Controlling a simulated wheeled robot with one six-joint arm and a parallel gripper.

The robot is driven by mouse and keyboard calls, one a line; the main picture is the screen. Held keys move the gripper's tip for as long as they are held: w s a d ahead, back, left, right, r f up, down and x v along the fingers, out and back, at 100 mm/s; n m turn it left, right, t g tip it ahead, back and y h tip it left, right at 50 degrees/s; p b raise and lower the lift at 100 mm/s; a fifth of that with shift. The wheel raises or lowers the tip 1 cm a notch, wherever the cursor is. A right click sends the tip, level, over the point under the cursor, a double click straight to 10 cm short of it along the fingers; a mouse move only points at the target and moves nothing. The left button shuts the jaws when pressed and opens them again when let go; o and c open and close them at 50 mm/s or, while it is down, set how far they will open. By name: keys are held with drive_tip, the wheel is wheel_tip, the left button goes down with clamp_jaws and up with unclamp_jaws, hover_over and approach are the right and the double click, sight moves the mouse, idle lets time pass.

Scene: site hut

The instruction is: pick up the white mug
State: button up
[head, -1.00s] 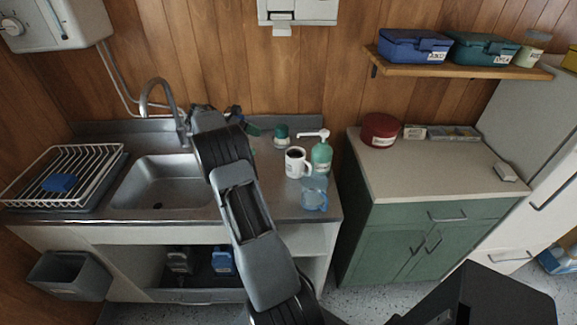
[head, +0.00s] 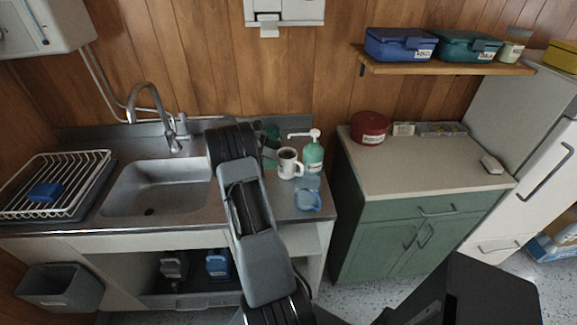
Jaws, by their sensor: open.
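The white mug (head: 289,168) stands upright on the counter right of the sink, with a dark interior and its handle to the right. A green pump bottle (head: 313,157) stands close behind it to the right. A clear blue cup (head: 307,199) stands in front of it to the right. My arm reaches up over the counter just left of the mug.
A dark green cup (head: 272,135) stands behind the mug. The sink (head: 160,184) with its tall faucet (head: 150,110) is to the left, beyond it a dish rack (head: 60,185). A green cabinet (head: 390,245) stands to the right, with a red tin (head: 369,128) on top.

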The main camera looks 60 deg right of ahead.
sight(287, 156)
drive_tip(key=shift+p+x, duration=0.45)
drive_tip(key=shift+x, duration=1.85)
drive_tip(key=shift+c, duration=0.2)
drive_tip(key=c, duration=1.1)
drive_tip(key=shift+c, duration=0.4)
drive_tip(key=shift+r, duration=0.1)
